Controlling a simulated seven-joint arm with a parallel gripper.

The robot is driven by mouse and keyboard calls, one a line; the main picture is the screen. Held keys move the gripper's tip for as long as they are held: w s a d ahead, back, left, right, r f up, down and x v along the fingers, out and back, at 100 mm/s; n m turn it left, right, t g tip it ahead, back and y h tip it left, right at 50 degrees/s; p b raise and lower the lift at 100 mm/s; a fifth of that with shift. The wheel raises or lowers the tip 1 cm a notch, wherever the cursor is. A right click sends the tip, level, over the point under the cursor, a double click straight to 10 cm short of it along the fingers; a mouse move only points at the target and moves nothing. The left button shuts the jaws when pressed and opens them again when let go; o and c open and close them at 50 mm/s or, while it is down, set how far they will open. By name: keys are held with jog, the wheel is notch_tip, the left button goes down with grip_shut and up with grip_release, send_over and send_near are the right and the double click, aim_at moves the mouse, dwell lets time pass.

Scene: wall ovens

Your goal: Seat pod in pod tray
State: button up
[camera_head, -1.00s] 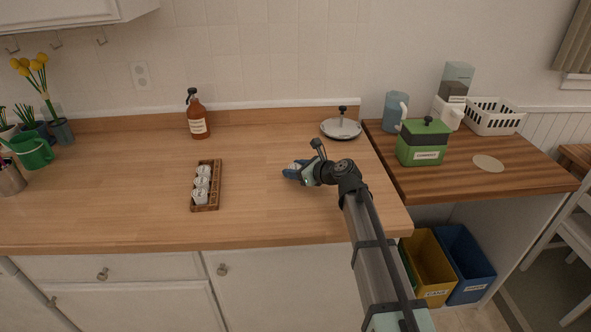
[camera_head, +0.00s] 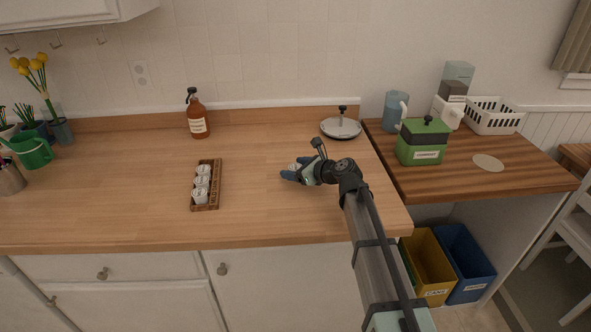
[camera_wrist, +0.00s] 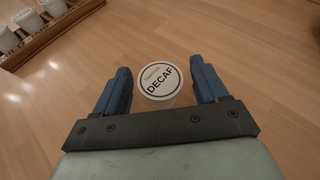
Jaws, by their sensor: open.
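A white coffee pod with a round lid reading DECAF (camera_wrist: 160,82) stands on the wooden counter, lid up, in the wrist view. My gripper (camera_wrist: 161,88) is open, with one blue finger on each side of the pod and a visible gap at each side. In the head view my gripper (camera_head: 288,175) is low over the counter, and the pod (camera_head: 293,167) shows only partly beside its fingers. The brown pod tray (camera_head: 206,208) lies to the left of the gripper and holds several white pods in a row. The tray's corner (camera_wrist: 40,48) also shows at the wrist view's upper left.
A brown pump bottle (camera_head: 198,120) stands behind the tray. A silver lid (camera_head: 341,128) lies at the back right. A green box (camera_head: 423,146) stands on the right-hand counter. The counter between tray and gripper is clear.

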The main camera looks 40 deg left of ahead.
jog(key=shift+o, duration=0.2)
jog(key=v, duration=1.1)
jog(key=shift+d+r, duration=0.15)
jog(key=shift+d, duration=0.2)
jog(key=shift+s, duration=0.1)
